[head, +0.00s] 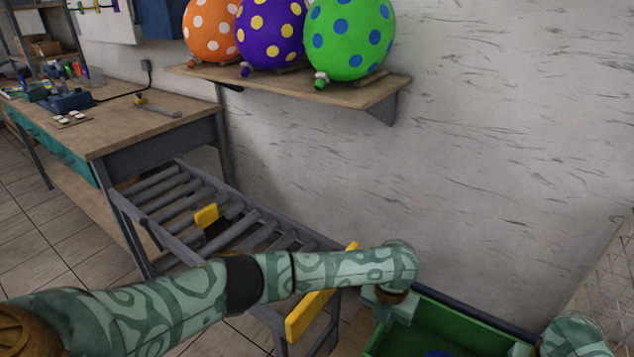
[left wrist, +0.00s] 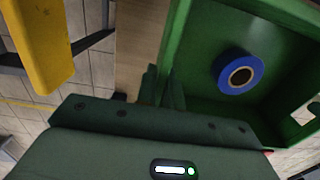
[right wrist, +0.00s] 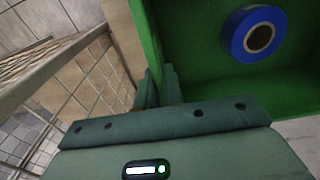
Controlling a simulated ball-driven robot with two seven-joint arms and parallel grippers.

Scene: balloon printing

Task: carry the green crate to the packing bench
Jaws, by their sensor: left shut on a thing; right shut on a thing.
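The green crate (head: 455,325) is at the bottom right of the head view, partly cut off by the frame. A blue ring-shaped roll (left wrist: 240,73) lies inside it. My left gripper (head: 385,318) is shut on one crate wall (left wrist: 186,45); its fingers show at that wall in the left wrist view (left wrist: 162,88). My right gripper (right wrist: 160,88) is shut on another part of the crate's wall (right wrist: 150,38). A wooden bench (head: 130,117) with tools stands at the left; I cannot tell whether it is the packing bench.
A grey roller conveyor (head: 250,228) with yellow parts (head: 300,318) runs from the bench towards the crate's left side. A wall shelf (head: 300,86) holds three spotted balloons. A wire mesh panel (right wrist: 60,80) is near my right gripper. Tiled floor (head: 30,235) is open at the left.

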